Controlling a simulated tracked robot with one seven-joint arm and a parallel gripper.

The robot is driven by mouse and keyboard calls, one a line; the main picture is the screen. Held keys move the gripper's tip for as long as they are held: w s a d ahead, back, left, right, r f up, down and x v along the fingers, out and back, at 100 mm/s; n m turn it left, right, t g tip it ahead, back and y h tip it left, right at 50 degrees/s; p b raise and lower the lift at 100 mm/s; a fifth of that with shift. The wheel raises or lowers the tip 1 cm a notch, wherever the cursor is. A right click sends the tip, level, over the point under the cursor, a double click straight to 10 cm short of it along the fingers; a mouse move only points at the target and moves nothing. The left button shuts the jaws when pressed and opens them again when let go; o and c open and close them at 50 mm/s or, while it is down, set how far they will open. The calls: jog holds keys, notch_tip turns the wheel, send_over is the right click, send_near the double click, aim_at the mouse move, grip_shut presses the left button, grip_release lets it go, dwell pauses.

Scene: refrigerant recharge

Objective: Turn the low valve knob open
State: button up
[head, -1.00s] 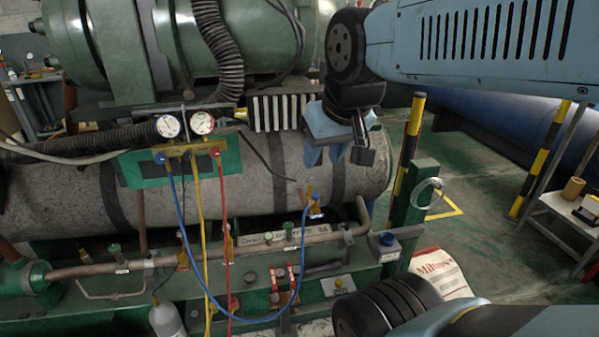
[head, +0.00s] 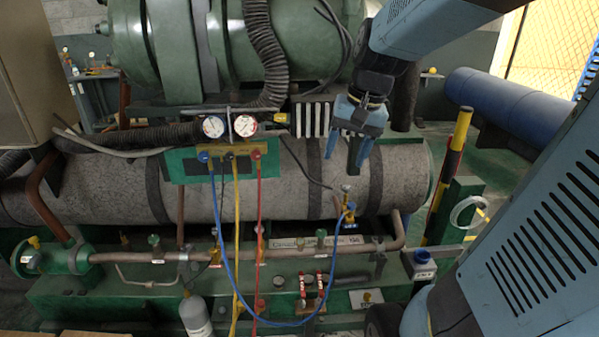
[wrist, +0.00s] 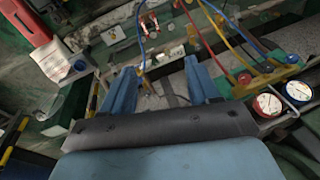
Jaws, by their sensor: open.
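The low valve knob is the blue knob (head: 204,156) on the left end of the brass manifold (head: 230,150), under two round gauges (head: 228,126). In the wrist view the blue knob (wrist: 293,58) is at the right edge. A red knob (head: 256,154) is on the manifold's other end. My gripper (head: 346,161) is open and empty, fingers pointing down, to the right of the manifold and apart from it. In the wrist view my gripper's two fingers (wrist: 160,67) are spread, with nothing held between them.
Blue, yellow and red hoses (head: 237,240) hang below the manifold. The blue hose loops right to a brass fitting (head: 348,200) below my gripper. A large grey cylinder (head: 280,190) lies behind. A black corrugated hose (head: 262,50) hangs above the gauges. A grey bottle (head: 195,314) stands below.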

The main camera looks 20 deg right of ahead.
jog(key=w+d+f+m+g+y, duration=0.1)
jog(key=w+d+f+m+y, duration=0.15)
jog(key=w, duration=0.25)
jog(key=w+d+f+m+g+y, duration=0.1)
jog(key=w+f+m, duration=0.1)
jog(key=w+f, duration=0.3)
jog(key=m+t+y, duration=0.7)
jog(key=m+y, duration=0.4)
jog(key=m, duration=0.3)
send_near(347, 190)
jog(key=w+x, duration=0.1)
jog(key=x, duration=1.1)
jog(key=shift+w+d+f, duration=0.2)
jog(key=shift+w+d, duration=0.05)
jog(key=shift+w, duration=0.15)
jog(key=shift+c, duration=0.2)
jog(key=c, duration=0.9)
jog(key=shift+a, duration=0.1)
jog(key=shift+c, duration=0.2)
jog(key=shift+w+r, duration=0.1)
